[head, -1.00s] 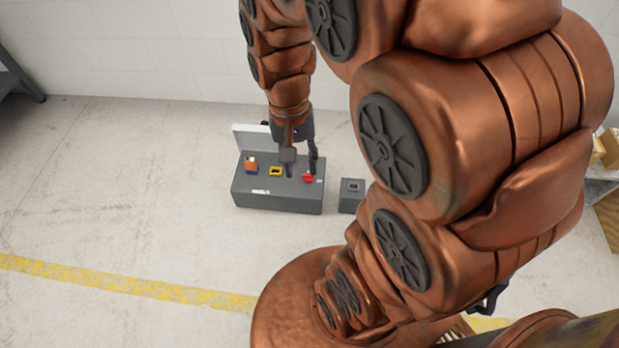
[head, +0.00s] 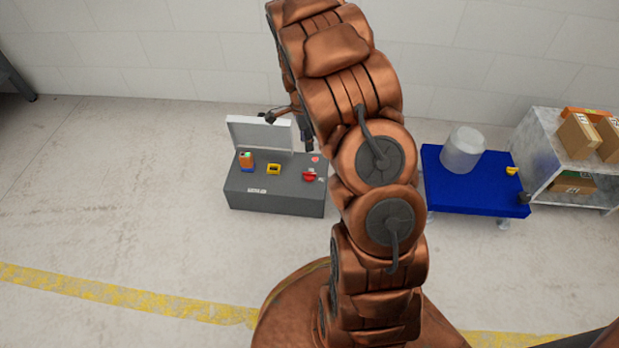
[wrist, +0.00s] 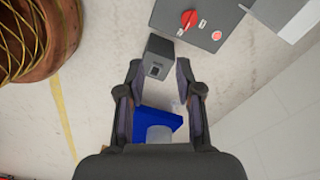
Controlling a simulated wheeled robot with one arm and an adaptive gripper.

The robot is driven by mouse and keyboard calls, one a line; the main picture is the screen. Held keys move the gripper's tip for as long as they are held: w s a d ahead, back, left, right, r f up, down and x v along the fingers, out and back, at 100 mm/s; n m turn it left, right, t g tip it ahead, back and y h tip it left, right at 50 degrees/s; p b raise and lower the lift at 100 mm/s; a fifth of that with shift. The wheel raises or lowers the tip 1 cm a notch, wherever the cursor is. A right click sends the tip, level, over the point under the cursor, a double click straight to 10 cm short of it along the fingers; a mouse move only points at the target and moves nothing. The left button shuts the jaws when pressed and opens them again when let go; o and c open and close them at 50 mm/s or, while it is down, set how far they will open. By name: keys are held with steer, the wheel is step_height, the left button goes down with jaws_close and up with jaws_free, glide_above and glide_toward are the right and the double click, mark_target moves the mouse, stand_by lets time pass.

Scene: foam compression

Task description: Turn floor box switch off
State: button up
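A dark grey floor box (head: 285,201) stands on the concrete floor by the wall, with its pale lid (head: 252,133) raised. The red switch shows at the top of the wrist view (wrist: 189,19). A small grey box (wrist: 157,62) lies between and beyond my fingertips there; my arm hides it in the head view. My gripper (wrist: 158,75) is open and empty, above the floor box's back right in the head view (head: 288,131).
A blue cart (head: 470,185) with a translucent bucket (head: 462,151) stands to the right. A metal shelf (head: 548,150) with cardboard boxes is beyond it. The wall is close behind the floor box. Floor is clear on the left, past a yellow line (head: 120,293).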

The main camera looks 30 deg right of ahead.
mark_target(310, 173)
steer(key=w+d+f+m+b, duration=0.1)
steer(key=f, duration=0.4)
steer(key=w+d+f+m+b, duration=0.1)
steer(key=w+d+f+m, duration=0.1)
steer(key=f, duration=0.3)
steer(key=w+d+f+m+b, duration=0.1)
steer(key=f+b, duration=0.1)
steer(key=f, duration=0.3)
steer(key=shift+w+d+f+m+t, duration=0.15)
steer(key=shift+w+m+t, duration=0.2)
steer(key=shift+m+t, duration=0.05)
steer(key=shift+f+b, duration=1.6)
steer(key=shift+f, duration=2.2)
steer(key=shift+c, duration=0.2)
jaws_close()
